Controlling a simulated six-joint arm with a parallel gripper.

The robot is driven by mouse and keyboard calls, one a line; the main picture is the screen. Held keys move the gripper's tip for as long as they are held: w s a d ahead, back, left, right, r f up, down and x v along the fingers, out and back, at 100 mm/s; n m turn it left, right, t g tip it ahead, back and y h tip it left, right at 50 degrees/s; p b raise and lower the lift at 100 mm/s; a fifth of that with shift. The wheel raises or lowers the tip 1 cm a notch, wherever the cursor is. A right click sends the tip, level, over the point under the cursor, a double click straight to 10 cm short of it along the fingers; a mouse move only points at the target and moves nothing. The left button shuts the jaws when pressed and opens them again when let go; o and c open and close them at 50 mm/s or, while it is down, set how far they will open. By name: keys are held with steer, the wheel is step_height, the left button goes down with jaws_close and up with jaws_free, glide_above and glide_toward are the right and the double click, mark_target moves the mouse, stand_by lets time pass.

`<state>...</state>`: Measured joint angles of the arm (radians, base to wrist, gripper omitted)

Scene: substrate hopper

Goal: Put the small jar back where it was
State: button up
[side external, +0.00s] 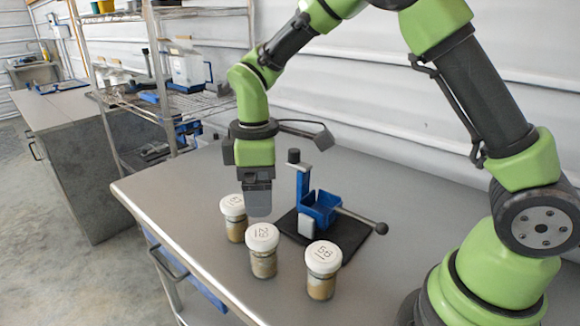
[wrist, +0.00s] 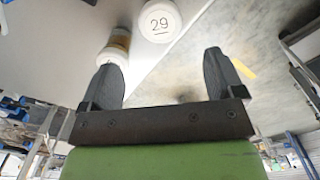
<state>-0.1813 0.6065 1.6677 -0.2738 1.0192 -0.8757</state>
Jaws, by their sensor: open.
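Three lidded jars of brown substrate stand upright on the metal table: a left jar (side external: 235,226), a middle jar (side external: 263,262) and a right jar (side external: 321,284). All have white numbered lids and look alike in size; I cannot tell which is the small jar. My gripper (side external: 258,203) points down just behind the left and middle jars, partly overlapping them in the side view. In the wrist view, my gripper (wrist: 172,80) has its fingers wide apart with nothing between them. A lid marked 29 (wrist: 159,22) and another jar (wrist: 117,46) show beyond the fingertips.
A blue hopper device (side external: 318,208) with a ball-ended lever stands on a black mat (side external: 350,234), right of my gripper. The table's left edge (side external: 158,232) is near the jars. The table behind the gripper is clear. A wire shelf (side external: 185,100) stands at the back left.

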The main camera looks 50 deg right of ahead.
steer(key=s+d+r+m+t+y, duration=0.1)
steer(key=s+r+m+t, duration=0.2)
steer(key=s+r+m, duration=0.3)
steer(key=s+d+r+m+t+y, duration=0.1)
steer(key=s+d+r+m+t, duration=0.1)
steer(key=s+r+m+t, duration=0.2)
steer(key=s+r+m, duration=0.3)
steer(key=s+r, duration=0.1)
steer(key=s, duration=0.4)
steer(key=shift+s+d, duration=0.15)
steer(key=shift+s, duration=0.25)
steer(key=shift+r, duration=0.1)
